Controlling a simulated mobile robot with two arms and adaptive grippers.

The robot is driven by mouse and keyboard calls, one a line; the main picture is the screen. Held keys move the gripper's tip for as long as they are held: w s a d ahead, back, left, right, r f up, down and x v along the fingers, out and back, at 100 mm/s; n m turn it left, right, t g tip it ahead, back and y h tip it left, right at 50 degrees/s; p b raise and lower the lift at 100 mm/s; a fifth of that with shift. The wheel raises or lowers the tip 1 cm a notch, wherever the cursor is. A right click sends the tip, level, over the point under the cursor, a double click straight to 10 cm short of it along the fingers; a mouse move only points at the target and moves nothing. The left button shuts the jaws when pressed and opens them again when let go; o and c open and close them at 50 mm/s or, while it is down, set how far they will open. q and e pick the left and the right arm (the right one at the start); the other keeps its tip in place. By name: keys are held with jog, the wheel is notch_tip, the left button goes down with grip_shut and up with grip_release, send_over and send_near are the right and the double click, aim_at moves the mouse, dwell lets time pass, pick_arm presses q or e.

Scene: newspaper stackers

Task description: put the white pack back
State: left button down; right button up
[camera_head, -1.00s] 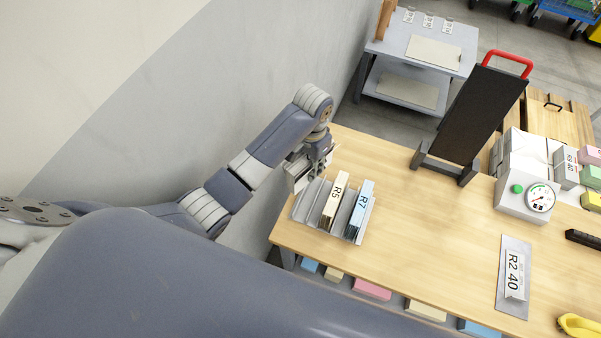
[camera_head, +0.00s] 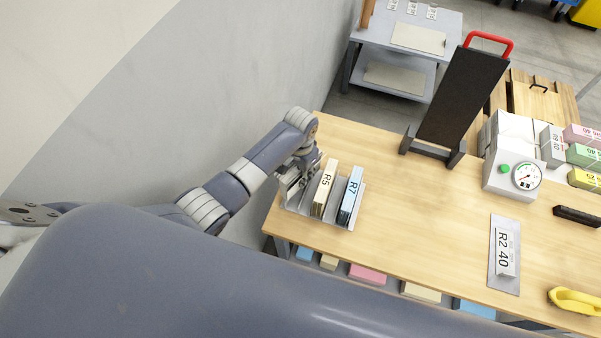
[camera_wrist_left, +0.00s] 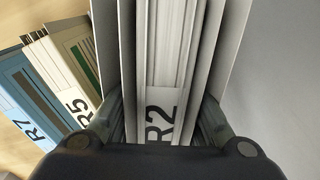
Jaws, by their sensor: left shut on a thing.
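A white pack (camera_wrist_left: 168,60) labelled R2 stands upright between the jaws of my left gripper (camera_wrist_left: 165,125) in the left wrist view. The gripper is shut on it. In the head view, my left gripper (camera_head: 296,178) is at the left end of a grey slotted rack (camera_head: 335,219); the pack is mostly hidden there by the gripper. In the wrist view, grey divider plates (camera_wrist_left: 232,45) stand on both sides of the pack, so it is between them. Whether its bottom touches the rack is hidden. My right gripper is not in view.
A cream pack R5 (camera_head: 325,188) and a blue pack R7 (camera_head: 350,196) stand in the rack. To the right are a black stand with a red handle (camera_head: 462,98), a dial scale (camera_head: 508,182), and a plate with an R2 40 card (camera_head: 505,250). The middle tabletop is clear.

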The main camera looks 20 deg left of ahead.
pick_arm(q)
jog(key=shift+f, duration=0.2)
jog(key=c, duration=1.6)
grip_release()
jog(key=shift+o, duration=1.4)
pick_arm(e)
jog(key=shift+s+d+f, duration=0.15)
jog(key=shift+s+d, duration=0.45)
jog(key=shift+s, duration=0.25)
pick_arm(q)
jog(key=shift+r, duration=0.1)
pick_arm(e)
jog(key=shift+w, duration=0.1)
pick_arm(q)
jog(key=shift+r, duration=0.35)
notch_tip(320, 180, up, 10)
jog(key=shift+r, duration=0.8)
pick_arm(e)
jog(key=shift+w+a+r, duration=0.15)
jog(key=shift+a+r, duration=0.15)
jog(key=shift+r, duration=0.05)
